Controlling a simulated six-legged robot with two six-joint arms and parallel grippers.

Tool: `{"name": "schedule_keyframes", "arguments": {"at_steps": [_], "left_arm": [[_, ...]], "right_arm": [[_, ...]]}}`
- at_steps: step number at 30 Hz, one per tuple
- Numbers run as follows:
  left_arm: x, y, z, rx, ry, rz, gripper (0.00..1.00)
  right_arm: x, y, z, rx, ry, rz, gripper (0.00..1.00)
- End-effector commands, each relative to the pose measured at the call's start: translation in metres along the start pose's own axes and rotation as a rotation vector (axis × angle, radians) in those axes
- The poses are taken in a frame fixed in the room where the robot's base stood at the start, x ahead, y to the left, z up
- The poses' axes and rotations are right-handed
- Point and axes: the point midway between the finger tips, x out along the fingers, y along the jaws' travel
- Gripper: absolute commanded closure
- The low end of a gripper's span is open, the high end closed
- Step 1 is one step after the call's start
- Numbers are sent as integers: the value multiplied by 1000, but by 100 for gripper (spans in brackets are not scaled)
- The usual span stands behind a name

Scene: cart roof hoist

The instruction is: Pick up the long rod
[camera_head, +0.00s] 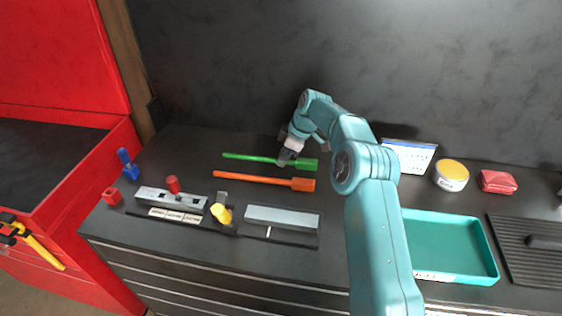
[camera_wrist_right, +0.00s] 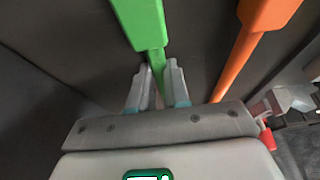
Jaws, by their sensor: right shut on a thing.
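Two rods with block-shaped ends lie side by side on the dark worktop in the head view. The green rod (camera_head: 245,157) is the farther one, and the orange rod (camera_head: 250,179) lies nearer. My right gripper (camera_head: 286,157) is shut on the green rod's thin shaft, close to its thick right end. In the right wrist view, the fingers of my right gripper (camera_wrist_right: 158,75) stand on both sides of the green rod (camera_wrist_right: 143,22). The orange rod (camera_wrist_right: 240,55) is apart from the fingers, to the right. My left gripper is not in view.
Nearer stand a grey block holder (camera_head: 180,198), a yellow-handled tool (camera_head: 222,214) and a grey bar (camera_head: 282,217). A teal tray (camera_head: 450,245), a yellow-lidded tub (camera_head: 451,175) and a red pouch (camera_head: 497,181) are right. A red cabinet (camera_head: 95,165) stands left. A dark wall rises behind.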

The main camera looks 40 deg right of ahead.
Motion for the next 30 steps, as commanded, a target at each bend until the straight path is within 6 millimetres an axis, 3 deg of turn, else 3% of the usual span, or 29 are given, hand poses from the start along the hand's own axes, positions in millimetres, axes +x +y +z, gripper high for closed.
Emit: {"name": "schedule_keyframes", "arguments": {"at_steps": [11,22,30], "left_arm": [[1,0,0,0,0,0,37],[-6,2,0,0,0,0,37],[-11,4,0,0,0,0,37]], "right_arm": [[-7,0,-3,-1,0,2,100],[-78,0,-33,-1,1,2,100],[-93,3,-40,20,2,8,100]]}}
